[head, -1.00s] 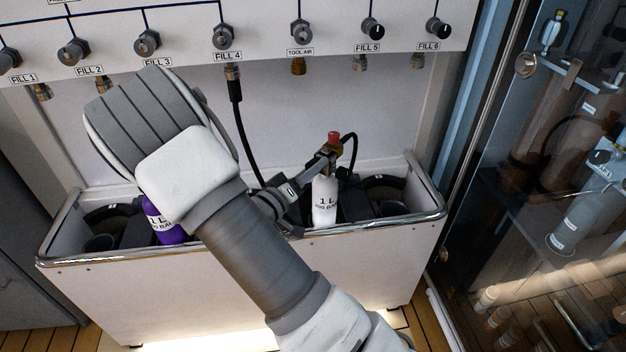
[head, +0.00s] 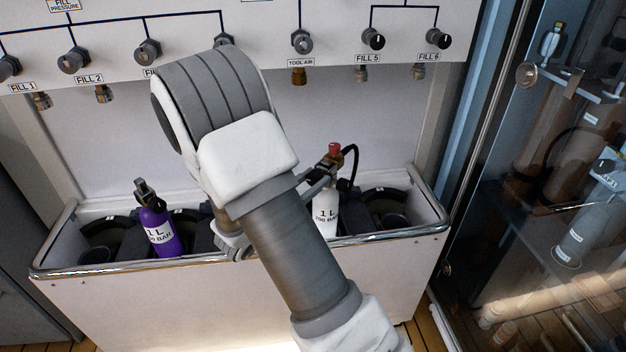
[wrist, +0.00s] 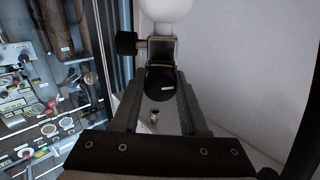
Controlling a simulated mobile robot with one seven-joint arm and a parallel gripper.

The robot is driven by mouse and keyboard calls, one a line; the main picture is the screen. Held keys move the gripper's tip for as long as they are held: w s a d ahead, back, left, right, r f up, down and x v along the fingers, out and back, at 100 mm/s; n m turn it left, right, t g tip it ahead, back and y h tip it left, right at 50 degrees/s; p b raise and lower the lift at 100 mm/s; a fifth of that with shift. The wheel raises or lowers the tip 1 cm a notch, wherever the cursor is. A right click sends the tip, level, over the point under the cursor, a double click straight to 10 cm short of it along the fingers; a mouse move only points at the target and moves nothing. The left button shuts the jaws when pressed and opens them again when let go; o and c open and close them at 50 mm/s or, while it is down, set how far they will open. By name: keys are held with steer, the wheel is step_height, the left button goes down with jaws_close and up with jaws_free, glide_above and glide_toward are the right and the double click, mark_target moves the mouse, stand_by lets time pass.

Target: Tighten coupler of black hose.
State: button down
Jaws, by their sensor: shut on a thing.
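A white 1 L bottle (head: 326,212) stands upright in the trough, with a brass valve and red cap (head: 334,148) on top. The black hose (head: 353,165) loops down on the valve's right; its upper run is hidden behind my arm. My gripper (head: 322,172) reaches the valve from the left, mostly hidden by my forearm. In the wrist view, the fingertips close around a round black part with a small white label, which seems to be the coupler (wrist: 160,84). It sits against the valve block (wrist: 160,48), with a black knob (wrist: 127,43) beside it.
A purple bottle (head: 159,232) stands in the trough (head: 240,287) at left. The fill panel (head: 335,20) with valves and fittings is above. A glass-fronted cabinet (head: 540,200) stands close on the right. A dark band, perhaps hose, curves along the wrist view's right edge (wrist: 307,125).

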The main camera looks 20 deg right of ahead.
steer(key=shift+m, duration=0.4)
steer(key=shift+c, duration=2.2)
jaws_free()
steer(key=v, duration=1.7)
steer(key=shift+a, duration=0.2)
steer(key=shift+s+d, duration=0.1)
